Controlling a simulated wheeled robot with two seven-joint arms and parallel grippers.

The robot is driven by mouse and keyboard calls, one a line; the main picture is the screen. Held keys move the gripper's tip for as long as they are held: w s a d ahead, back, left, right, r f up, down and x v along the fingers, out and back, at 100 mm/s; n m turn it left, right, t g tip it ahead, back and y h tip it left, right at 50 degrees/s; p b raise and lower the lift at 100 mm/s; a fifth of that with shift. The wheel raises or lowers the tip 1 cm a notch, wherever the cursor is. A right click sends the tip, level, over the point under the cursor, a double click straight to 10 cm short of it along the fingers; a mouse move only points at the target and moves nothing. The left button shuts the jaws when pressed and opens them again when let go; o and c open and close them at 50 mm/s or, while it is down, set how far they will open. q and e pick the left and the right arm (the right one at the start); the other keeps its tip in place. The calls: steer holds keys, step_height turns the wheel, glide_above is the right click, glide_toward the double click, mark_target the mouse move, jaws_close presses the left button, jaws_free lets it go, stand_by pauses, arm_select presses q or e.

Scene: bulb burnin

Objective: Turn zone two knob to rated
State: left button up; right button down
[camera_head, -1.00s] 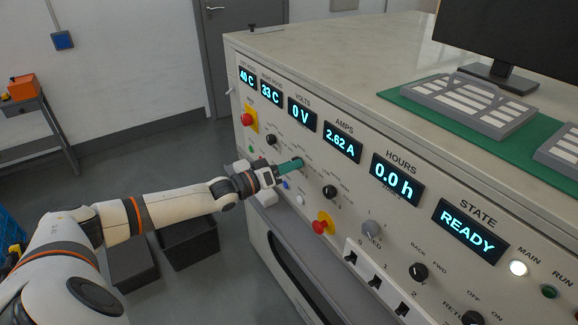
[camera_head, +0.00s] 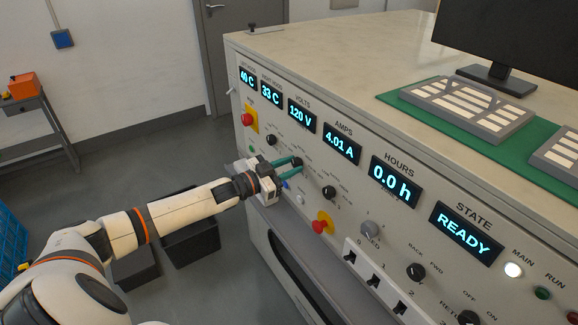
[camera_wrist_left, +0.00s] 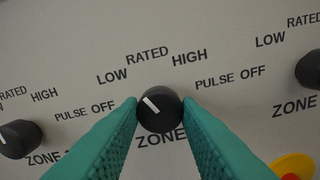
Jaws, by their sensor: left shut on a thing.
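The black zone knob (camera_wrist_left: 160,110) sits in the middle of the left wrist view, with RATED above it. Its white mark points up and left, toward LOW. The digit after ZONE below it is hidden by a finger; it stands between two similar zone knobs. My left gripper (camera_wrist_left: 162,112) has its green fingers on both sides of this knob and is shut on it. In the head view my left gripper (camera_head: 288,167) reaches the panel from the left, below the VOLTS display, at the same knob (camera_head: 297,162). My right gripper is not in view.
Neighbouring knobs (camera_wrist_left: 18,139) and (camera_wrist_left: 312,70) flank it. A red button (camera_head: 320,226) on yellow is lower right. Displays read 120 V (camera_head: 302,115), 4.01 A (camera_head: 342,144) and READY (camera_head: 467,232). Dark bins (camera_head: 190,242) stand on the floor below my arm.

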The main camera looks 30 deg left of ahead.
arm_select(q)
steer(key=m, duration=0.5)
steer(key=shift+m, duration=0.3)
stand_by(0.4)
steer(key=o, duration=1)
steer(key=shift+s, duration=0.1)
steer(key=v, duration=1.2)
steer(key=shift+b, duration=0.35)
